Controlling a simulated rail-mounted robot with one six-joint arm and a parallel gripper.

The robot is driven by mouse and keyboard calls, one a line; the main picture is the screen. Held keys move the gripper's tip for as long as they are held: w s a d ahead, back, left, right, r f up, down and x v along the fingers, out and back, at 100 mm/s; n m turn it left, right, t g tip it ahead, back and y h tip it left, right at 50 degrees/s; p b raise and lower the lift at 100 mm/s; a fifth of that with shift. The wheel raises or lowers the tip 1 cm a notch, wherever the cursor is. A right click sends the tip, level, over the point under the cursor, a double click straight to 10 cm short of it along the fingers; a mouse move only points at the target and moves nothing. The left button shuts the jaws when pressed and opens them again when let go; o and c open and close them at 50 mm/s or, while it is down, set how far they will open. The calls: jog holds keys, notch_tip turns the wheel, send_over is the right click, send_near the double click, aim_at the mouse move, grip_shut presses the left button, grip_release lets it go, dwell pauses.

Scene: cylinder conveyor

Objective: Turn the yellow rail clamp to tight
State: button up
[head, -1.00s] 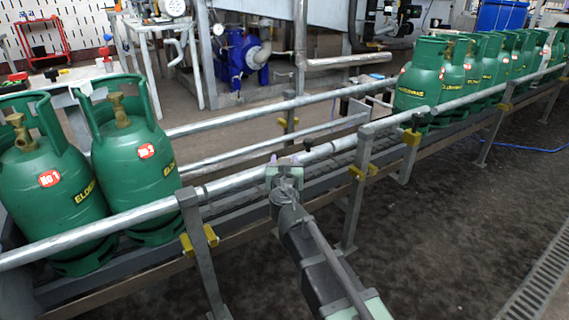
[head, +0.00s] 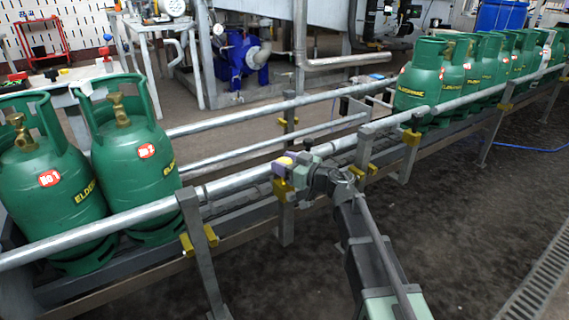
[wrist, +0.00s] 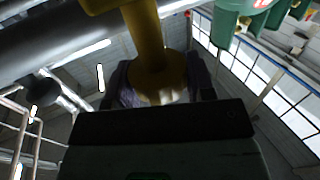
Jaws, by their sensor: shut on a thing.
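The yellow rail clamp (head: 283,161) is on the near guard rail, at the middle of the head view. My gripper (head: 287,170) is at it, reaching in from the right side, and hides much of it. In the wrist view a yellow stem (wrist: 147,40) comes down from the rail, and its rounded lower end lies between my two dark fingers (wrist: 158,88). My gripper is shut on this part. The clamp's exact turn angle is hard to tell.
Two green gas cylinders (head: 140,165) stand on the conveyor at left; a row of several more (head: 417,85) stands at right. The near rail (head: 240,180) runs across on grey posts (head: 197,250) with yellow brackets. The conveyor between the cylinder groups is empty.

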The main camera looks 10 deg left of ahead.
jog(key=n+g+y, duration=0.1)
jog(key=n+g, duration=0.1)
jog(key=g, duration=0.1)
jog(key=n+g+y, duration=0.1)
jog(key=n+g, duration=0.1)
jog(key=g, duration=0.1)
jog(key=shift+w+n+g, duration=0.1)
jog(key=shift+n+g, duration=0.2)
jog(key=shift+g, duration=0.1)
jog(key=o, duration=0.9)
jog(key=d, duration=0.7)
jog(key=s+d, duration=0.1)
jog(key=d, duration=0.2)
jog(key=shift+d, duration=0.35)
